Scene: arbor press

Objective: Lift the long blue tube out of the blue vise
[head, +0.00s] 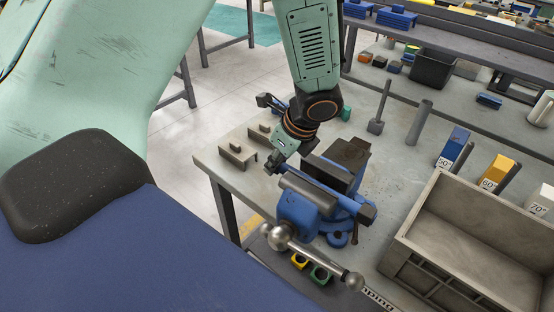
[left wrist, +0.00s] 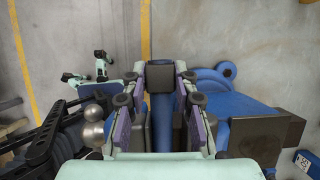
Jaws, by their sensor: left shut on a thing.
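The blue vise (head: 298,210) stands near the bench's left edge in the head view, with dark jaws and a ball-ended metal handle (head: 310,257). My left gripper (head: 277,164) reaches down from above to the far-left side of the vise jaws. In the left wrist view a long blue piece, which looks like the blue tube (left wrist: 161,118), runs between the fingers of my left gripper (left wrist: 160,92). The gripper is shut on it. The vise (left wrist: 235,103) shows beside and under it. Whether the tube still touches the jaws cannot be told. My right gripper is out of view.
A grey open bin (head: 475,250) stands right of the vise. Blue, yellow and white angle blocks (head: 452,148) stand behind it. Grey step blocks (head: 238,154) lie at the left edge. A grey cylinder (head: 419,125) stands behind the vise.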

